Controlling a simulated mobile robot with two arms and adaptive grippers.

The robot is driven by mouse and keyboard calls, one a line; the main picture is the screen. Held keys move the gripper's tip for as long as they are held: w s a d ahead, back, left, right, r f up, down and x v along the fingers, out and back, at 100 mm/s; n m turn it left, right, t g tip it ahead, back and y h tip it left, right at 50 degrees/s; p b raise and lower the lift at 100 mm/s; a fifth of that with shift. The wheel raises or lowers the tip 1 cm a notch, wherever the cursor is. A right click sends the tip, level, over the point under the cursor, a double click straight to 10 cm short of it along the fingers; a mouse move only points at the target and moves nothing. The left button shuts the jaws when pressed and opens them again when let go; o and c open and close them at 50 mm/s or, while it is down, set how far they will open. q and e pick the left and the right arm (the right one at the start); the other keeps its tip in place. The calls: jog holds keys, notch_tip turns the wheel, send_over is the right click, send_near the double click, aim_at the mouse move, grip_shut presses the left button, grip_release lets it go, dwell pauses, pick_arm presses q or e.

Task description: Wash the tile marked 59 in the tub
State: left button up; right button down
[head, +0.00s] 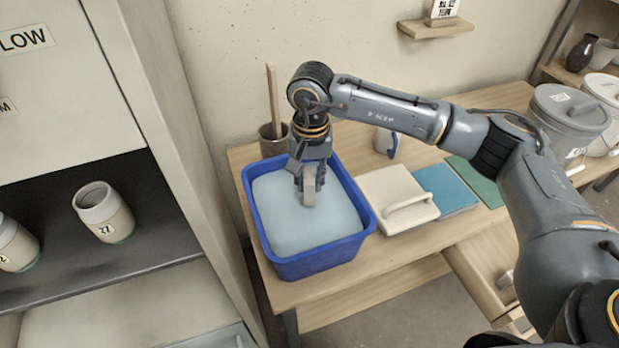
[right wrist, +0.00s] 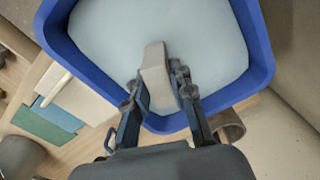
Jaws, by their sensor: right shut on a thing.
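A blue tub (head: 256,232) stands on the wooden table, filled with pale, cloudy liquid; its rim also shows in the right wrist view (right wrist: 262,75). My right gripper (head: 309,184) reaches down over the tub and is shut on a small beige-grey tile (head: 309,193). The tile also shows between the fingers in the right wrist view (right wrist: 156,75). Its lower end is at or just above the liquid; I cannot tell which. No number on it can be read. My left gripper is not in view.
A cream block with a handle (head: 388,192), a blue tile (head: 444,190) and a green tile (head: 478,178) lie right of the tub. A dark pot (head: 271,140) with a stick stands behind it. Grey lidded buckets (head: 567,120) are at the right. A shelf with cups (head: 104,212) is at left.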

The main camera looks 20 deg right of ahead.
dwell(0.5)
jog(key=shift+r+p, duration=1.3)
jog(key=shift+r, duration=1.9)
